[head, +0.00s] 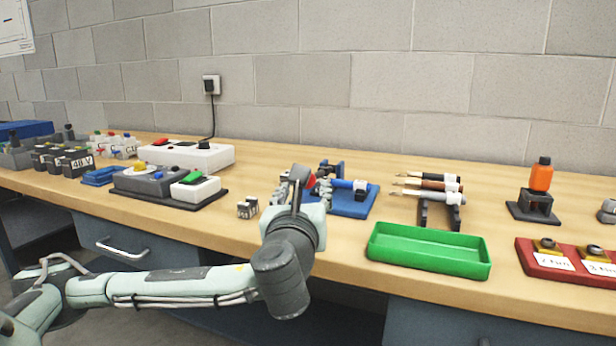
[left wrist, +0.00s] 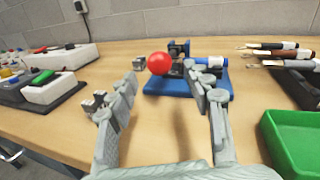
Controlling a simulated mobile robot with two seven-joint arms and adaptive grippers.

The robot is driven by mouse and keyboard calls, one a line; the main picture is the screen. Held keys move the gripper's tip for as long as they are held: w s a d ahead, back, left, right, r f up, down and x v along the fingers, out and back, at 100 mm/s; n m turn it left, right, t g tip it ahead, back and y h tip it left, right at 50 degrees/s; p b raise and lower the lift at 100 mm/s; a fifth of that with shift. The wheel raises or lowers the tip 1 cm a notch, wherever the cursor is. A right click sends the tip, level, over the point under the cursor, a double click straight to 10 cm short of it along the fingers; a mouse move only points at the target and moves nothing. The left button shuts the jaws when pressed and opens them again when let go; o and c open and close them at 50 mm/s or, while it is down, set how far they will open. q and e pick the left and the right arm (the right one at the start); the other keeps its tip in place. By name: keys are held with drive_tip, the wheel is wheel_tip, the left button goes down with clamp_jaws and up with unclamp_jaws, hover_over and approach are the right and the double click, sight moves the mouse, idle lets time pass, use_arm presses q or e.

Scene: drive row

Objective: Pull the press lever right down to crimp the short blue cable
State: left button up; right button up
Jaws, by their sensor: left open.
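The press has a blue base (head: 350,205) and a lever with a red ball knob (left wrist: 159,63). The knob stands raised in the left wrist view, and in the head view it is partly hidden behind my gripper. A short cable piece with a white band and blue part (head: 348,184) lies in the press; it also shows in the left wrist view (left wrist: 208,62). My left gripper (left wrist: 162,88) is open and empty. Its fingers are spread in front of the press, with the knob appearing between them; I cannot tell whether they touch it. My right gripper is out of view.
A green tray (head: 428,262) stands right of the press, and a rack (head: 437,212) with cables stands behind it. Small metal blocks (head: 247,207) sit left of the press. A switch station (head: 170,188) is farther left. An orange-topped stand (head: 533,206) is at right.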

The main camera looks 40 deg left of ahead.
sight(320, 174)
use_arm(q)
drive_tip(key=x, duration=0.6)
drive_tip(key=shift+w+a, duration=0.2)
drive_tip(key=shift+w, duration=0.1)
clamp_jaws()
